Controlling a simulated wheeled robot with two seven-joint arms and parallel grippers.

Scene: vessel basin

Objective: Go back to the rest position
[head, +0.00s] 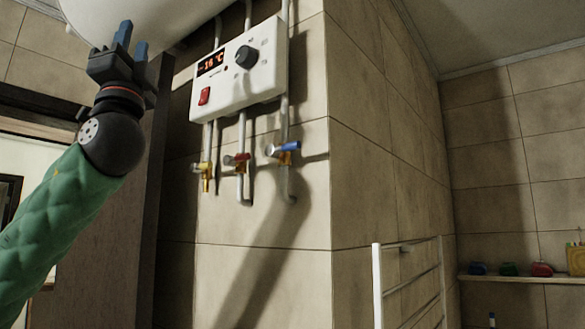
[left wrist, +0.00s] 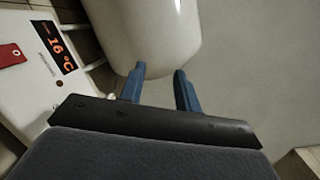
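My left gripper (head: 133,38) is raised at the upper left of the head view, its blue fingertips pointing up. In the left wrist view its two blue fingers (left wrist: 160,90) stand apart with nothing between them. Behind them is the rounded end of a white tank (left wrist: 150,30), which also shows at the top of the head view (head: 160,12). I cannot tell whether the fingers touch it. My right gripper is in neither view.
A white control box (head: 240,72) with a red switch, a dark knob and a lit display hangs on the tiled wall right of my gripper. Pipes with a yellow, a red and a blue valve (head: 285,148) run below. A white rack (head: 378,285) and a shelf (head: 520,279) are farther right.

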